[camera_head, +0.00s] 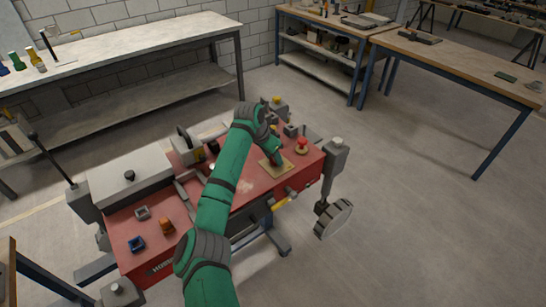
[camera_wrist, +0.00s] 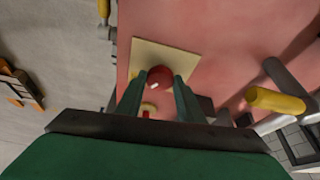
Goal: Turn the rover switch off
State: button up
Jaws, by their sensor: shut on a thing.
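The rover (camera_head: 250,182) has a red top deck. A beige square plate (camera_head: 288,170) lies on the deck near its right end; it also shows in the wrist view (camera_wrist: 190,62). A round red switch knob (camera_wrist: 160,75) with a white mark sits on this plate. My gripper (camera_wrist: 158,92) has its two green fingers on either side of the knob, shut on it. In the head view my gripper (camera_head: 277,158) points down at the plate, and the knob is hidden there.
A red button (camera_head: 302,145) stands on the deck right of my gripper. A grey box (camera_head: 130,180), an orange part (camera_head: 167,226) and a blue part (camera_head: 137,244) are at the left end. A yellow-ended handle (camera_wrist: 275,101) is close to my gripper. Open floor lies right of the rover.

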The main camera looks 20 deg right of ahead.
jog(key=n, duration=0.2)
jog(key=n+t+y, duration=0.1)
jog(key=n, duration=0.1)
jog(key=shift+s+d, duration=0.2)
jog(key=n, duration=0.2)
jog(key=n+t+y, duration=0.1)
jog(key=n, duration=0.2)
jog(key=shift+s+d+y, duration=0.1)
jog(key=shift+d+y, duration=0.1)
jog(key=shift+y, duration=0.1)
jog(key=n+y, duration=0.1)
jog(key=n, duration=0.3)
jog(key=shift+d+y, duration=0.15)
jog(key=shift+y, duration=0.25)
jog(key=shift+d+n+y, duration=0.1)
jog(key=shift+n+y, duration=0.4)
jog(key=shift+n, duration=1.2)
jog(key=o, duration=1)
jog(key=shift+o, duration=0.2)
jog(key=shift+r, duration=0.1)
